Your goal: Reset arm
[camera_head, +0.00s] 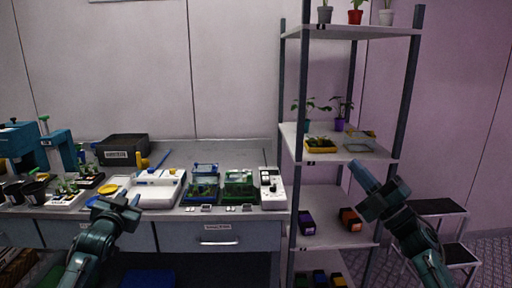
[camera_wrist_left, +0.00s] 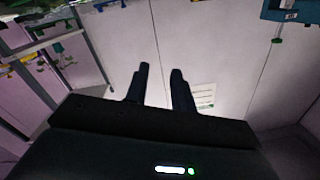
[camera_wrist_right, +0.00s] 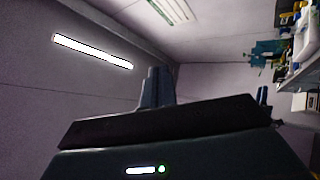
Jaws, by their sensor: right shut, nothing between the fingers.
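My left gripper (camera_head: 128,202) is raised in front of the bench's near edge at the left in the head view. In the left wrist view its two fingers (camera_wrist_left: 160,82) stand apart with only wall seen between them, so it is open and empty. My right gripper (camera_head: 360,174) is raised in front of the right side of the shelf rack in the head view. In the right wrist view its fingers (camera_wrist_right: 157,84) are pressed together with nothing between them.
The shelf rack (camera_head: 340,157) holds potted plants, a yellow tray (camera_head: 320,148) and small dark boxes. The bench (camera_head: 215,153) carries a white device (camera_head: 160,188), clear-lidded boxes (camera_head: 238,186) and a black bin (camera_head: 122,150). A dark step stool (camera_head: 436,207) stands right of the rack.

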